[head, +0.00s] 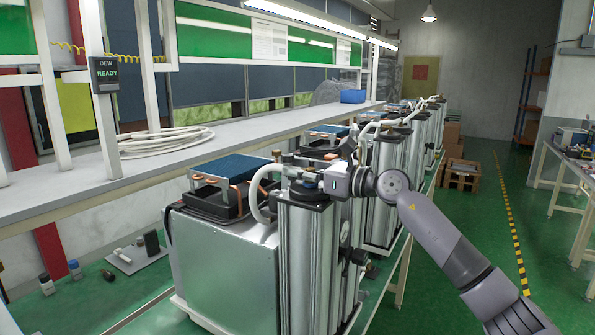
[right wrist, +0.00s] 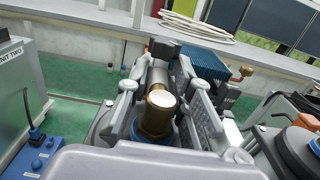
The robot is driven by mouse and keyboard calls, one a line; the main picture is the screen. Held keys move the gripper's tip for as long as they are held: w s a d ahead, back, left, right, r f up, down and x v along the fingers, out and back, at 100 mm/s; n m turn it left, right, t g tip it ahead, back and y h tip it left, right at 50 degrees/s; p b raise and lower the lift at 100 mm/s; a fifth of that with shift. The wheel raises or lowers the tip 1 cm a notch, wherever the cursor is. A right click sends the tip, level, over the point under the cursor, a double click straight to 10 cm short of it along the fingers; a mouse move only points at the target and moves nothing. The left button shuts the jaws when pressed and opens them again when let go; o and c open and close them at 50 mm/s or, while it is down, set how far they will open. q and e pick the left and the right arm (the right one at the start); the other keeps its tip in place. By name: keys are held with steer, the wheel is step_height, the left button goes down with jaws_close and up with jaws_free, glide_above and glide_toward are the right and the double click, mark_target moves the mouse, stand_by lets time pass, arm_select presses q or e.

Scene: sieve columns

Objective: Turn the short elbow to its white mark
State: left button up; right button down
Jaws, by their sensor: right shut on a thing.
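My right gripper (head: 322,178) reaches in from the right in the head view, at the top of the nearest unit's upright metal column (head: 297,258). In the right wrist view its two fingers (right wrist: 160,84) are shut on the short elbow (right wrist: 155,122), a brass-coloured fitting with a pale round end facing the camera. A grey pipe runs away from the elbow between the fingers, and a blue ring shows below it. In the head view the gripper hides most of the elbow. I cannot make out the white mark. My left gripper is not in view.
A pale curved hose (head: 262,192) arches beside the column. A blue-finned cooler (head: 232,167) sits on the same unit. Similar units stand in a row behind. A shelf with coiled hose (head: 165,140) runs along the left. The green aisle at right is clear.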

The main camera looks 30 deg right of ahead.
steer(key=shift+r, duration=0.15)
steer(key=c, duration=1.5)
jaws_free()
steer(key=shift+c, duration=0.2)
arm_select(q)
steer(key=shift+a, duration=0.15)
arm_select(e)
steer(key=shift+o, duration=0.3)
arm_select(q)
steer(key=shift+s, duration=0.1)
arm_select(e)
steer(key=v, duration=1.2)
